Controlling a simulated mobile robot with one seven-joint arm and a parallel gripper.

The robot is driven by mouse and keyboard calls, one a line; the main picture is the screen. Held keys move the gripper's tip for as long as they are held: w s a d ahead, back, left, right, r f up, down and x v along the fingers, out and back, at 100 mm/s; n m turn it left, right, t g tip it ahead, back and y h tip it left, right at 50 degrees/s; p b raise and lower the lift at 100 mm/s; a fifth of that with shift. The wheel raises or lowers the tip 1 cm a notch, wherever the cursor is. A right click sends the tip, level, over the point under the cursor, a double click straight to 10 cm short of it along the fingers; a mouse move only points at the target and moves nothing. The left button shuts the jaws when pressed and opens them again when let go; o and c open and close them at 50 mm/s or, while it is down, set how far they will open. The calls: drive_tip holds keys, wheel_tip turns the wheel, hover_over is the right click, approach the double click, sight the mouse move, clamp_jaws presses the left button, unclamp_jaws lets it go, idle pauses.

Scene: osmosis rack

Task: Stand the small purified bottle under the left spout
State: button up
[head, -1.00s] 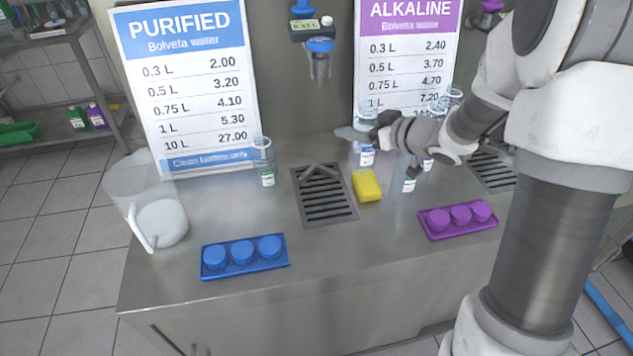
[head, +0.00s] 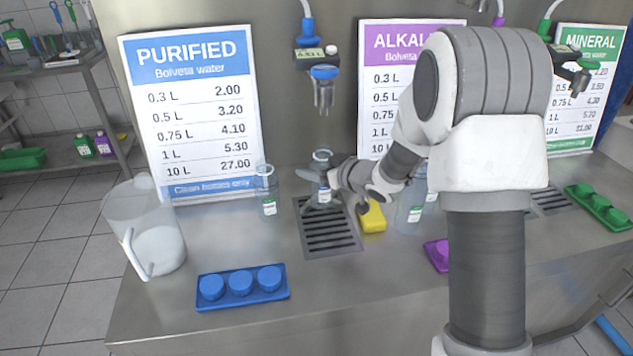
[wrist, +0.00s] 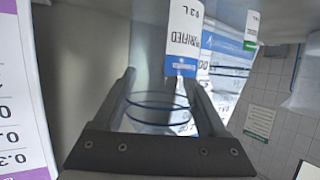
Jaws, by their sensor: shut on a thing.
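The small purified bottle (head: 322,163) is clear, with a white and blue label reading PURIFIED and 0.3 L in the wrist view (wrist: 184,40). My gripper (head: 318,185) is shut on it; both fingers flank it in the wrist view (wrist: 161,80). The bottle looks about upright, below the left spout (head: 323,92) with its blue collar, over the back of the left drain grate (head: 332,238).
A clear bottle with a green label (head: 267,195) stands just left of the grate. A yellow sponge (head: 373,217) lies to its right, with more bottles (head: 410,213) beyond. A blue cap tray (head: 242,292) and a jug (head: 150,250) are at the front left.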

drive_tip(key=shift+f+b, duration=0.4)
drive_tip(key=shift+f, duration=1.3)
drive_tip(key=shift+f, duration=0.2)
drive_tip(key=o, duration=1.2)
drive_tip(key=shift+o, duration=0.2)
drive_tip(key=shift+r, duration=0.25)
drive_tip(key=shift+s+d+r, duration=0.15)
drive_tip(key=shift+s+d, duration=0.1)
drive_tip(key=shift+d, duration=0.05)
drive_tip(key=p+v, duration=0.1)
drive_tip(key=v, duration=1)
drive_tip(key=shift+p, duration=0.35)
